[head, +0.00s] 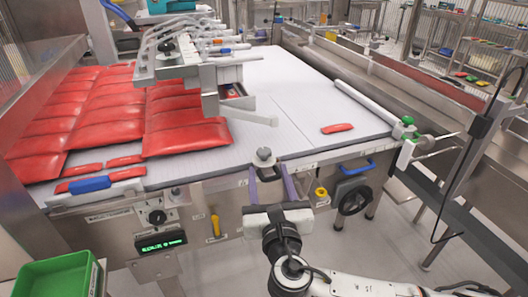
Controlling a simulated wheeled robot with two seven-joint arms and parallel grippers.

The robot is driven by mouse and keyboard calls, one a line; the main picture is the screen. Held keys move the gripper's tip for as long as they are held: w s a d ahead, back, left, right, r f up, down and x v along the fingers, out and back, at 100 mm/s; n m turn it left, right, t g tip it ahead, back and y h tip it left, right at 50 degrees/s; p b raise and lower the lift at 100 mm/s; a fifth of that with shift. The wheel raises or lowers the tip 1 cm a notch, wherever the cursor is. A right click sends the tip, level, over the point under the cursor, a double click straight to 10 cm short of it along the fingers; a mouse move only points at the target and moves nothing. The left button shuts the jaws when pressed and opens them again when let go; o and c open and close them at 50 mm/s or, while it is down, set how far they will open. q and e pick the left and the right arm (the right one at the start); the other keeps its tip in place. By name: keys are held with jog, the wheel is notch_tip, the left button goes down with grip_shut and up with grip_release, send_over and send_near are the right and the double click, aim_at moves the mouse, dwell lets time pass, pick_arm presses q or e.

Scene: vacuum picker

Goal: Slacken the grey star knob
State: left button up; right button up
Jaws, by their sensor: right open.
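A grey star knob (264,154) stands on a short post at the front edge of the white conveyor bed (300,110), near the middle of the head view. My right gripper (268,170) comes up from below. Its two fingers are spread, one to each side of the knob's post in the picture, with the knob's head showing just beyond the tips. I cannot tell whether either finger touches it. The gripper is open and empty. My left gripper is out of view.
Red packs (185,138) cover the bed's left side, under the picker arm (205,70). A single red pack (337,128) lies at right. A black handwheel (355,200), yellow knob (321,193) and dark knob (157,217) are on the front. A green bin (58,277) stands lower left.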

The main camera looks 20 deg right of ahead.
aim_at(265, 158)
jog(key=w, duration=0.3)
jog(key=w+d, duration=0.1)
jog(key=w, duration=0.5)
jog(key=shift+d, duration=0.3)
jog(key=shift+c, duration=0.5)
jog(key=c, duration=1)
jog(key=shift+o, duration=0.2)
